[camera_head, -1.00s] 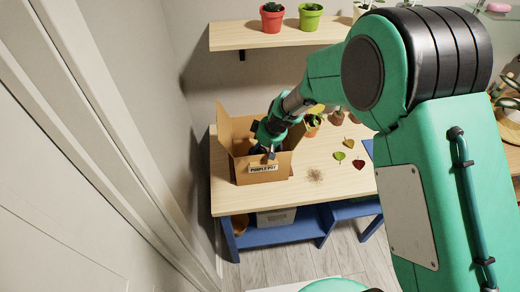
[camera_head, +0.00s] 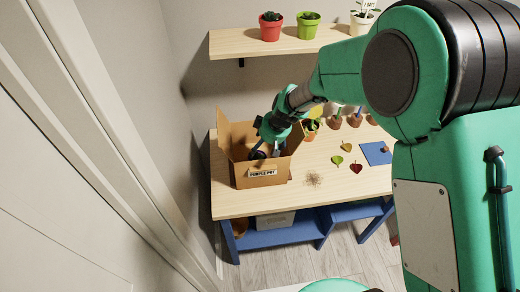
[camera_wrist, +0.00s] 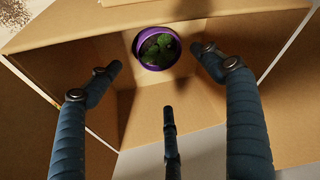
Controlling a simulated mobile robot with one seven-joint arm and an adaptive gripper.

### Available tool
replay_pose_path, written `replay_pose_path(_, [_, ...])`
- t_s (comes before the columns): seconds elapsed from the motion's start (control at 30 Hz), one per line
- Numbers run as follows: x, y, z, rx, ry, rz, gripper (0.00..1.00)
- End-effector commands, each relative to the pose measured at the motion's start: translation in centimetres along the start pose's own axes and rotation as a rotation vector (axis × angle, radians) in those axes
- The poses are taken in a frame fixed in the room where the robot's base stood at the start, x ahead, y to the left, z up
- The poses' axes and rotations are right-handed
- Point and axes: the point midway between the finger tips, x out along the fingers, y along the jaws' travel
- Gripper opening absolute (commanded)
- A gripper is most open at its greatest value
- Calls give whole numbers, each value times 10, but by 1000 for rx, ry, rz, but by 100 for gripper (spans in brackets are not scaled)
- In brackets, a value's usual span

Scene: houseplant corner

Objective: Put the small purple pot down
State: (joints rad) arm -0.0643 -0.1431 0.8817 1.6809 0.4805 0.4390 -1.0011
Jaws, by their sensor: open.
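The small purple pot (camera_wrist: 139,56) holds a dark green plant and shows its round rim in the wrist view. It stands inside the open cardboard box (camera_head: 238,174), whose front label (camera_head: 262,173) reads "PURPLE POT". In the wrist view the pot is close to one wall of the box (camera_wrist: 215,85). My gripper (camera_wrist: 155,62) is open, with its dark fingers spread wide. The fingertips are apart from the pot, and nothing is between them. In the head view my gripper (camera_head: 267,150) is at the box's opening; the pot cannot be made out clearly there.
The box stands at the left end of a wooden table (camera_head: 230,203). Beside it lie spilled soil (camera_head: 313,179), several leaves (camera_head: 356,168) and a blue mat (camera_head: 374,148). More small pots stand behind. A shelf (camera_head: 235,42) above holds a red pot (camera_head: 270,30) and a green pot (camera_head: 308,27).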

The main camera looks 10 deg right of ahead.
Motion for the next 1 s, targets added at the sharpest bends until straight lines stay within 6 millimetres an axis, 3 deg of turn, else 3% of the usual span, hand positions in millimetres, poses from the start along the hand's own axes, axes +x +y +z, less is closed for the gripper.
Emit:
replay_pose_path(0.2, [-40, 0, 0, 0, 1, 0, 80])
replay_pose_path(0.4, [-60, 0, 0, -1, 0, 0, 80])
replay_pose_path(1.0, [-66, 0, 0, 0, -1, -1, 80])
